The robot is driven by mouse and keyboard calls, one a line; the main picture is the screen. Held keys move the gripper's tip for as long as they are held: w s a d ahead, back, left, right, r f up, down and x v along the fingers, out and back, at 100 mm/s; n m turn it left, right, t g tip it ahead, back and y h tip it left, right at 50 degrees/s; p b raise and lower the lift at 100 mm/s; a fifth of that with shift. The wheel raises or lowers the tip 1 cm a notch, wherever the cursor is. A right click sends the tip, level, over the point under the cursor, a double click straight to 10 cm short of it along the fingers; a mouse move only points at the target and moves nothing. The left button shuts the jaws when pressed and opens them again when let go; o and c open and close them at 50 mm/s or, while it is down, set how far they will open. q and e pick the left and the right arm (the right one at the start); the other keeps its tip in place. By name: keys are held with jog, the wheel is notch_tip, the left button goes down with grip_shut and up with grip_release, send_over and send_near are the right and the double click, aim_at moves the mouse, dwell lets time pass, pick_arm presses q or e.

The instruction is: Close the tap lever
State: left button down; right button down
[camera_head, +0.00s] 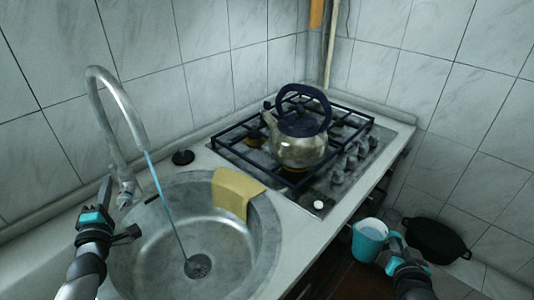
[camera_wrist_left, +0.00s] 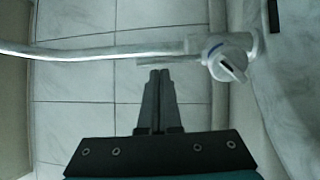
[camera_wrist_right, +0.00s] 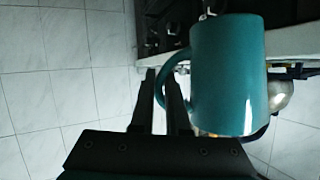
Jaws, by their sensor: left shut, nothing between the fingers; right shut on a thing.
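The metal tap (camera_head: 128,186) stands at the sink's back left rim, and a stream of water (camera_head: 167,205) runs from its curved spout into the basin. In the left wrist view the tap body (camera_wrist_left: 228,58) is at the upper right, with a thin bar, apparently the lever (camera_wrist_left: 165,63), beside the spout. My left gripper (camera_head: 107,184) is shut and empty, left of the tap; its fingertips (camera_wrist_left: 159,72) appear just below the bar. Contact cannot be told. My right gripper (camera_wrist_right: 163,78) is shut on the handle of a teal mug (camera_wrist_right: 228,75), held off the counter's right side (camera_head: 369,240).
The round metal sink (camera_head: 262,245) has a yellow cloth (camera_head: 236,190) over its rim. A black plug (camera_head: 183,157) lies behind it. A kettle (camera_head: 297,150) stands on the gas hob (camera_head: 235,148). A black pan (camera_head: 435,240) is at lower right. Tiled walls close the back.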

pick_arm(q)
jog(key=shift+w, duration=0.15)
jog(key=shift+w+d+r, duration=0.1)
jog(key=shift+w+r, duration=0.2)
jog(key=shift+w, duration=0.5)
jog(key=shift+r, duration=0.25)
